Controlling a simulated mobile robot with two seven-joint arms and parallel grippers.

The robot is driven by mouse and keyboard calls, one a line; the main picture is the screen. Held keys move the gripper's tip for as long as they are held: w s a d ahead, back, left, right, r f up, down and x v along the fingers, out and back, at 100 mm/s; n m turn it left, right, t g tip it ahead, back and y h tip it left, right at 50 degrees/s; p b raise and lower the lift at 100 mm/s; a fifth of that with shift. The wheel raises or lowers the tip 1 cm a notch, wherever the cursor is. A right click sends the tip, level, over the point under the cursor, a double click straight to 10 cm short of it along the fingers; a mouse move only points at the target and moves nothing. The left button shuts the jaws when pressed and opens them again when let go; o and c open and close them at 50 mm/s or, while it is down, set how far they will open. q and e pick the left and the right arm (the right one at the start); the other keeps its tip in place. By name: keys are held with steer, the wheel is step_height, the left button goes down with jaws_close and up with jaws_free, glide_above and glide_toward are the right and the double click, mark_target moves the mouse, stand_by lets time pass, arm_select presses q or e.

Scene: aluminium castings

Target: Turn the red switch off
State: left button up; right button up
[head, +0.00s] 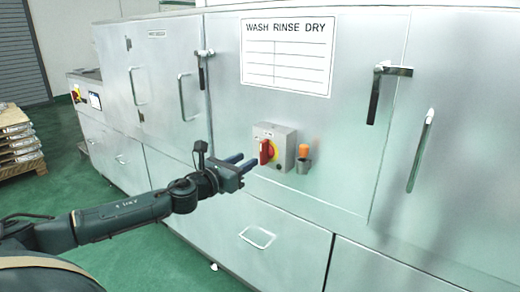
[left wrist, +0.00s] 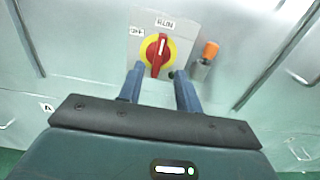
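The red switch (head: 265,151) is a red rotary handle on a yellow disc, mounted on a grey box (head: 285,140) on the metal cabinet front. In the left wrist view the red handle (left wrist: 156,55) stands nearly upright, its upper end toward the RUN label (left wrist: 165,23); the OFF label (left wrist: 137,32) is at its upper left. My left gripper (head: 246,162) is just left of the switch in the head view. In the left wrist view its two fingers (left wrist: 157,80) are apart, below and either side of the handle, with nothing between them that I can see gripped. My right gripper is not in view.
An orange-topped item in a small metal holder (head: 303,165) sits right of the switch box. Door handles (head: 420,150) and latches (head: 375,95) stick out from the cabinet. A drawer handle (head: 258,238) is below. Pallets (head: 15,140) stand at far left; green floor is clear.

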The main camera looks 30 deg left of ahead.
mark_target(261, 152)
arm_select(q)
steer(key=w, duration=0.2)
steer(key=w+p, duration=0.1)
steer(key=w, duration=0.4)
steer(key=shift+w+d+p, duration=0.3)
steer(key=shift+w, duration=0.05)
jaws_close()
